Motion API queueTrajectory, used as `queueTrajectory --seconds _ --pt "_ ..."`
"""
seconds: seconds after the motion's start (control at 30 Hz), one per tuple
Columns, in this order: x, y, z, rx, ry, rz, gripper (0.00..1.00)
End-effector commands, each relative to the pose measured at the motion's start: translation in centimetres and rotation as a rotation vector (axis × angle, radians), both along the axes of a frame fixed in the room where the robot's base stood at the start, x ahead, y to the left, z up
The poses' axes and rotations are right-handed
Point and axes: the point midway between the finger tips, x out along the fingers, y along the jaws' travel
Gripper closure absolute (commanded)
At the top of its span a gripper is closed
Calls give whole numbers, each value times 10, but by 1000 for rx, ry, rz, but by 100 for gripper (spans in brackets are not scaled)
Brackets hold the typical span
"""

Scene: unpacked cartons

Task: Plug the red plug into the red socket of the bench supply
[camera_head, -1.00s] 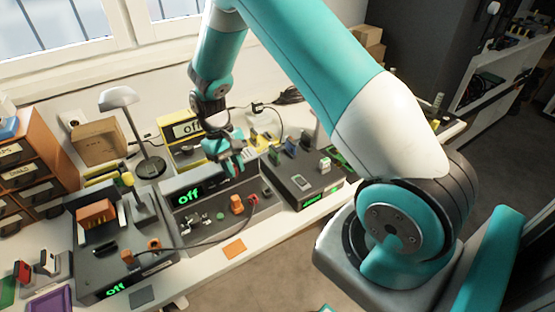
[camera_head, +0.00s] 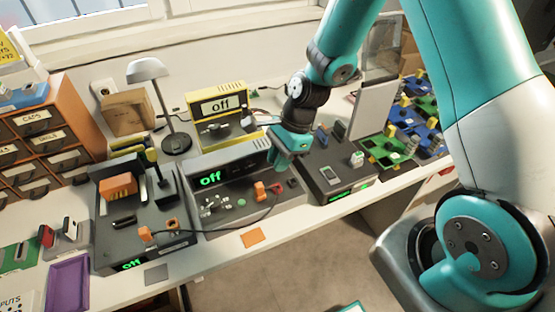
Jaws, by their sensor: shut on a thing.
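My gripper (camera_head: 284,158) is above the right part of a grey unit (camera_head: 207,164) with a green "off" display. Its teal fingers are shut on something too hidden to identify. A small red piece (camera_head: 277,187) shows on the unit's lower deck, below the gripper and beside an orange part (camera_head: 259,190). I cannot tell whether it is the red plug or the red socket. A dark cable (camera_head: 225,231) runs from near it to an orange part (camera_head: 145,235) on the left unit. No label shows which unit is the bench supply.
A dark unit (camera_head: 112,250) stands at left, a yellow unit (camera_head: 238,93) behind, and another dark unit (camera_head: 325,180) at right. A lamp (camera_head: 147,72) and drawer cabinet (camera_head: 62,118) stand at back left. Circuit boards (camera_head: 390,150) lie at far right.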

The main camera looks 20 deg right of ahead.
Motion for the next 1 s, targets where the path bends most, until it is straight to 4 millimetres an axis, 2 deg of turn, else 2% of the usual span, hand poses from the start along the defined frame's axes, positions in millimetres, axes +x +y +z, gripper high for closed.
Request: queueTrajectory --seconds 0.1,0.27,0.8,1.0 --pt "-2 5 2 -1 -1 -90 100" --pt "-3 7 -2 -2 2 -119 100" --pt "-3 6 -49 -3 2 -115 100" --pt "-3 6 -54 -3 1 -115 100"
